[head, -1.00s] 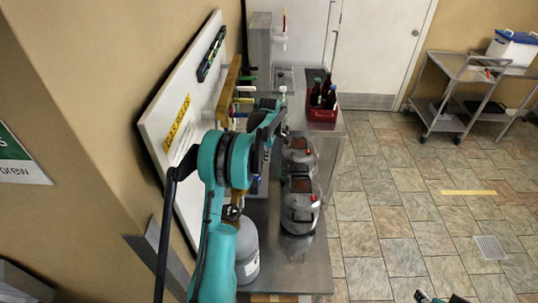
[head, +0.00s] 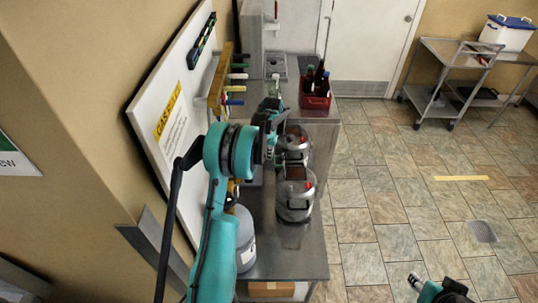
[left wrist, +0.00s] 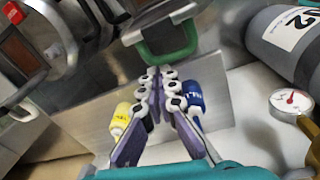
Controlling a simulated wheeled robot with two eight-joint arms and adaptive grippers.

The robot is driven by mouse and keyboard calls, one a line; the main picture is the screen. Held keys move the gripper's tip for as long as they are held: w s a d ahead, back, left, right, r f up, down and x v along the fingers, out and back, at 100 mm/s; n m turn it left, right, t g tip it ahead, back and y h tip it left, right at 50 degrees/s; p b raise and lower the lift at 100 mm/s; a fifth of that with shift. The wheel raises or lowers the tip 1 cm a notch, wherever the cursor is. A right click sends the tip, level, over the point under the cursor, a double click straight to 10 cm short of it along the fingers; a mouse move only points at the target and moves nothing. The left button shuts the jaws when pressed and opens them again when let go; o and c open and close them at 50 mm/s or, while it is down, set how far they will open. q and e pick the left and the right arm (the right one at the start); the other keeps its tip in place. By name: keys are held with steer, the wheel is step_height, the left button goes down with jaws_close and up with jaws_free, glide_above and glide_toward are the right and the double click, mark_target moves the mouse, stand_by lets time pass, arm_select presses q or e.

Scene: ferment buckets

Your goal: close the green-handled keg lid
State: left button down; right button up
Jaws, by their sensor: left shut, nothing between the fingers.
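The green handle (left wrist: 168,50), a loop on a metal lever, shows in the left wrist view just beyond my left fingertips. A small gap or light contact between them cannot be told apart. My left gripper (left wrist: 156,78) is shut with nothing in it. In the head view my left gripper (head: 270,125) is beside the far keg (head: 293,147), partly hidden by its own arm. The near keg (head: 296,200) stands in front of it. Whether the green-handled lid is raised or down is unclear. My right gripper (head: 418,282) is low at the right, away from the kegs.
The kegs stand on a steel bench (head: 290,262). A grey gas cylinder (head: 245,240) stands left of them, with a gauge (left wrist: 291,101) close by in the wrist view. A red bottle crate (head: 317,101) is at the back. A wall board (head: 172,120) borders the left side.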

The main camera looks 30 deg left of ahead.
arm_select(q)
steer(key=shift+d, duration=0.1)
steer(key=shift+w+d+r+y, duration=0.2)
steer(key=shift+y, duration=0.1)
